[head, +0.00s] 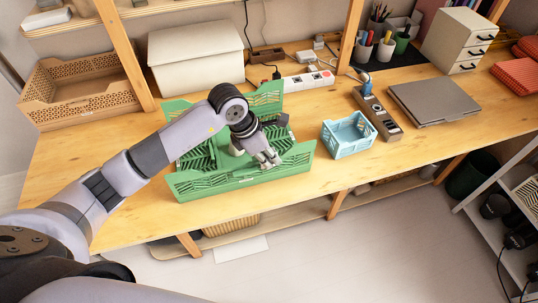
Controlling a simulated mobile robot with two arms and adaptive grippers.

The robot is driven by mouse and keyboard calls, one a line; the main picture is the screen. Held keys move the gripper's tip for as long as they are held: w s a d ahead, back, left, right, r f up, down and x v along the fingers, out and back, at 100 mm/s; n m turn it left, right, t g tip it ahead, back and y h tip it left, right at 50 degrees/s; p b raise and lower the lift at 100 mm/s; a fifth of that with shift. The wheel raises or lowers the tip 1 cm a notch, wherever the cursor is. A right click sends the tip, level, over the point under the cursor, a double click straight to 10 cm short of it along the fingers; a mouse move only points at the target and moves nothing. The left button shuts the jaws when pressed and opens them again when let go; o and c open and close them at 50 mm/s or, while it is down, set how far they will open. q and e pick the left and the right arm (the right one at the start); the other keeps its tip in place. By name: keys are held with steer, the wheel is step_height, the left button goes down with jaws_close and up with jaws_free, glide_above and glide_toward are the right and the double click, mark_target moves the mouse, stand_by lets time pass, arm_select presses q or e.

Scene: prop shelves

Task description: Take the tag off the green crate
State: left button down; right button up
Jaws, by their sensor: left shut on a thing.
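The green crate (240,185) stands on the wooden table, left of the middle, with slotted walls. My left gripper (268,161) reaches in from the left, pointing down at the top edge of the crate's front wall. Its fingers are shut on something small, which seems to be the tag. The tag itself is hidden by the fingers, and I cannot tell whether it still touches the crate. My arm and gripper cover part of the crate's inside and back wall. My right gripper is not in view.
A light blue basket (349,136) stands right of the crate, beside a brown-grey strip with a blue item (377,114). A grey closed laptop (434,102) lies farther right. A white power strip (308,80) lies behind the crate. The table's front edge is close to the crate.

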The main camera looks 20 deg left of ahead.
arm_select(q)
steer(key=shift+r, duration=0.3)
stand_by(0.5)
steer(key=shift+r, duration=0.1)
stand_by(0.3)
steer(key=shift+r+p, duration=0.85)
steer(key=shift+r, duration=0.45)
steer(key=shift+r, duration=0.1)
steer(key=shift+r+p, duration=0.65)
steer(key=shift+r, duration=0.55)
steer(key=shift+r, duration=0.1)
steer(key=shift+r+p, duration=1.05)
steer(key=shift+r, duration=0.9)
